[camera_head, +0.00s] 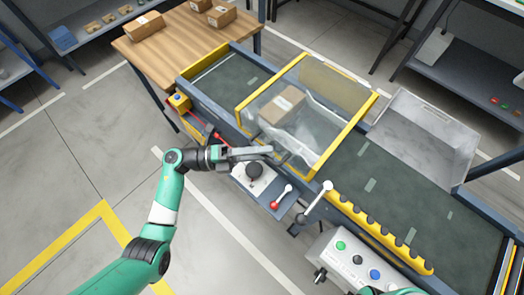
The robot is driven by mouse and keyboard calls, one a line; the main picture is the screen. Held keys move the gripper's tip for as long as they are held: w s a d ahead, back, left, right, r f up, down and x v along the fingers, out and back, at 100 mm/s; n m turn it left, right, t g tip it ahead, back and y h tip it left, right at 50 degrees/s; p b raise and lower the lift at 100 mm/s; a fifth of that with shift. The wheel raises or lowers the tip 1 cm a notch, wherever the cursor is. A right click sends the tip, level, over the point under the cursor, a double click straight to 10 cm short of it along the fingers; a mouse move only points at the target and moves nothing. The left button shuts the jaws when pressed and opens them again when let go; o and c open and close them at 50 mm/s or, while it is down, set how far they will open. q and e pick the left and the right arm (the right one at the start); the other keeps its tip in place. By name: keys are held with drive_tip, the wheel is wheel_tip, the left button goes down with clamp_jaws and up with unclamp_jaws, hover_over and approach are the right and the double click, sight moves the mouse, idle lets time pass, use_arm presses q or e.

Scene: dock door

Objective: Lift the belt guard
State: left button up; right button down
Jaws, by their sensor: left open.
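The belt guard (322,78) is a clear cover with a yellow frame. It stands across the conveyor belt (370,192) in the middle of the head view. A brown carton (281,104) and crumpled clear plastic show through it. My left gripper (277,153) is open at the guard's near lower side, close to the yellow frame. I cannot tell whether its fingers touch the frame. Of my right arm, only a green part shows at the bottom edge, and its gripper is out of view.
A control panel (258,184) with a black knob and a red-tipped lever sits just below my left gripper. A button box (347,262) is at the lower right. A metal tray (424,135) stands beyond the belt. A wooden table (180,47) with cartons is at the back left.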

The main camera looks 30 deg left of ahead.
use_arm(q)
clamp_jaws()
idle(1.4)
